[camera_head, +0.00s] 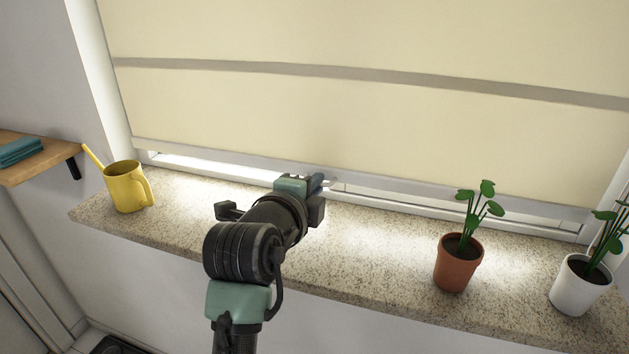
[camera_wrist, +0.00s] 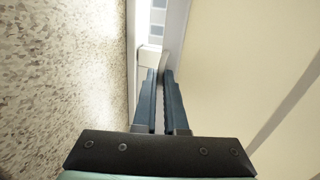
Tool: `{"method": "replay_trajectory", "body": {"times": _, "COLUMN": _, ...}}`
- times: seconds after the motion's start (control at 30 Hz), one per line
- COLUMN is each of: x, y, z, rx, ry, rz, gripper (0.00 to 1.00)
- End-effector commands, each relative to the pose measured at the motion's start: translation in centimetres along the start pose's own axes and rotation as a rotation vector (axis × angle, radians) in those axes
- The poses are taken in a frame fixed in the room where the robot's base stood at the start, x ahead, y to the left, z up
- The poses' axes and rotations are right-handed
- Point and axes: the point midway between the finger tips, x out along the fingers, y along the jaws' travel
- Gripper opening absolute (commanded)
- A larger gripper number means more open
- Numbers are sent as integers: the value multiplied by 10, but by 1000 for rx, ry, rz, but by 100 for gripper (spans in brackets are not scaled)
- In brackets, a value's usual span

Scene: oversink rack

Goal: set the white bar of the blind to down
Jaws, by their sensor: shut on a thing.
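The blind (camera_head: 370,120) is cream with one grey stripe and hangs across the window. Its white bar (camera_head: 240,159) runs along its lower edge, a little above the sill, with a bright gap below. My gripper (camera_head: 318,183) is at the middle of the bar. In the wrist view the bar (camera_wrist: 180,25) runs up from between the fingers of my gripper (camera_wrist: 160,80), which are shut on it. The blind's cloth (camera_wrist: 250,60) lies to the right there. My wrist hides part of the bar in the head view.
A speckled stone sill (camera_head: 350,240) runs below the window. A yellow watering can (camera_head: 126,187) stands at its left end. A plant in a terracotta pot (camera_head: 458,262) and one in a white pot (camera_head: 580,285) stand on the right. A wooden shelf (camera_head: 40,165) is at far left.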

Motion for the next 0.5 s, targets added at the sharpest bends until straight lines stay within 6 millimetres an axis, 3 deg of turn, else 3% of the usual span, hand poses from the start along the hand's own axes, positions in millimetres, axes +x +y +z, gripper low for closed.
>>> {"method": "replay_trajectory", "body": {"times": 0.1, "x": 3, "y": 12, "z": 1, "rx": -1, "ry": -1, "rz": 2, "gripper": 0}}
{"method": "replay_trajectory", "body": {"times": 0.47, "x": 3, "y": 11, "z": 1, "rx": 0, "ry": -2, "rz": 1, "gripper": 0}}
{"method": "replay_trajectory", "body": {"times": 0.5, "x": 3, "y": 11, "z": 1, "rx": 0, "ry": -2, "rz": 0, "gripper": 13}}
